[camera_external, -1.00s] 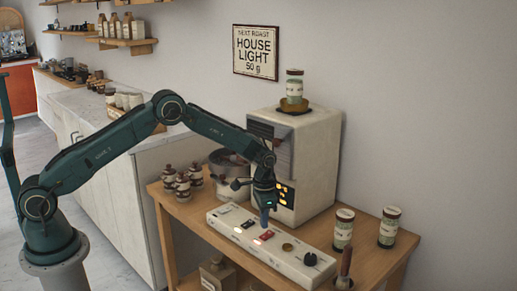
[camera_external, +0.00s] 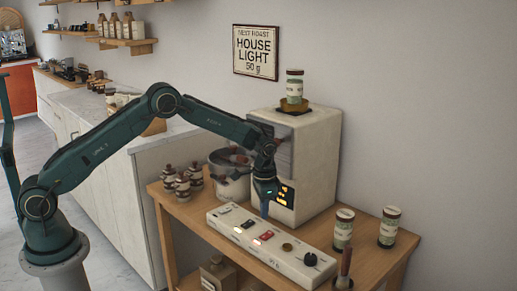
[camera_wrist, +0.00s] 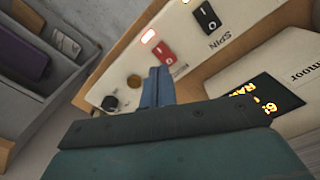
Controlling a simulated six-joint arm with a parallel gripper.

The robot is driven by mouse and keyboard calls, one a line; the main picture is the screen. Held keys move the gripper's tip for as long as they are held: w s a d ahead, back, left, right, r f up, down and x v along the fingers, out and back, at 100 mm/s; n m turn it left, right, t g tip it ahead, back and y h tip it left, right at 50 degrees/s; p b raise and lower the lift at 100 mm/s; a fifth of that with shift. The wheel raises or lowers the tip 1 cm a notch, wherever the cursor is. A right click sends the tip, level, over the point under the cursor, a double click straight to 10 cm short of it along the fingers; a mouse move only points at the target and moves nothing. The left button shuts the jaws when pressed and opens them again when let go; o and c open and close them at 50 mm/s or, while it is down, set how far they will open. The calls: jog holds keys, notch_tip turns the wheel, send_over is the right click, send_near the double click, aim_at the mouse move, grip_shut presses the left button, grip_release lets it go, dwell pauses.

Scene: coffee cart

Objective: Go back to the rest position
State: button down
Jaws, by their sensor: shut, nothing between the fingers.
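My gripper (camera_external: 264,209) points down over the back part of the white control panel (camera_external: 235,224), in front of the white roaster machine (camera_external: 318,160). Its blue fingers are shut together with nothing between them. In the wrist view the shut fingers (camera_wrist: 158,88) show above the panel, close to the red switch (camera_wrist: 163,48) beside a lit lamp. A black switch (camera_wrist: 208,17) marked SPIN and a black knob (camera_wrist: 110,103) also show there. Whether the fingertips touch the panel cannot be told, but they look raised above it.
Two jars (camera_external: 344,229) stand at the right of the wooden cart. Several small bottles (camera_external: 182,185) and a metal pot (camera_external: 230,172) stand at the left. A jar (camera_external: 294,85) sits on top of the machine. A brush-like handle (camera_external: 345,266) stands at the front edge.

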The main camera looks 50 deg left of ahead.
jog(key=s+a+r+n+t, duration=0.1)
jog(key=s+a+r, duration=0.2)
jog(key=s+r, duration=0.35)
jog(key=s+a+r+n+t, duration=0.1)
jog(key=s+a+r, duration=0.25)
jog(key=r, duration=0.65)
jog(key=s+a+r+n+t, duration=0.1)
jog(key=s+a+r, duration=0.3)
jog(key=r, duration=0.4)
jog(key=s+a+r+n+t, duration=0.1)
jog(key=s+a, duration=0.2)
jog(key=s, duration=0.9)
jog(key=s+a+r+n+t, duration=0.1)
jog(key=s+a+n, duration=0.1)
jog(key=s, duration=1)
jog(key=shift+s+a+t, duration=0.2)
jog(key=shift+a+t, duration=0.1)
jog(key=shift+a, duration=0.35)
